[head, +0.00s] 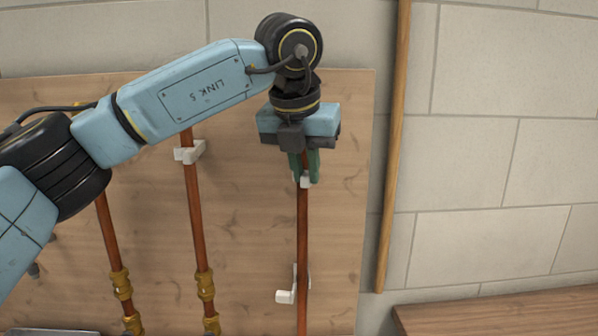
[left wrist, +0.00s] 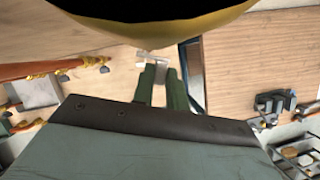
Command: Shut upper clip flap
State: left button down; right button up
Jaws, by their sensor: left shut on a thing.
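The upper clip (head: 305,183) is a small white piece on the right-hand copper pipe (head: 303,235), mostly hidden behind my left gripper. My left gripper (head: 306,178) points down at it, its green fingers on either side of the clip and shut on it. In the left wrist view the green fingers (left wrist: 163,82) reach to a white clip part (left wrist: 154,60). I cannot tell clearly how the upper flap sits. My right gripper is not in view.
A lower white clip (head: 286,296) on the same pipe has its flap standing up. Two more copper pipes (head: 194,215) with brass fittings stand to the left on the wooden board (head: 250,220). A wooden pole (head: 394,150) and a bench (head: 500,312) are on the right.

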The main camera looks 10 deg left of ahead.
pick_arm(q)
jog(key=shift+w+d+n+y, duration=0.15)
jog(key=shift+w+n+y, duration=0.05)
jog(key=shift+n, duration=0.4)
jog(key=shift+w+d+n+y, duration=0.15)
jog(key=shift+n+y, duration=0.05)
jog(key=shift+n, duration=0.4)
jog(key=shift+w+d+n+y, duration=0.15)
jog(key=shift+w+n+y, duration=0.2)
jog(key=shift+n, duration=0.65)
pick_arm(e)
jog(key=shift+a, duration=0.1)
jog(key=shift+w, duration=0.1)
pick_arm(q)
jog(key=c, duration=1.4)
grip_release()
jog(key=shift+r, duration=0.1)
jog(key=p+v, duration=0.1)
jog(key=v, duration=1.2)
jog(key=shift+r, duration=0.2)
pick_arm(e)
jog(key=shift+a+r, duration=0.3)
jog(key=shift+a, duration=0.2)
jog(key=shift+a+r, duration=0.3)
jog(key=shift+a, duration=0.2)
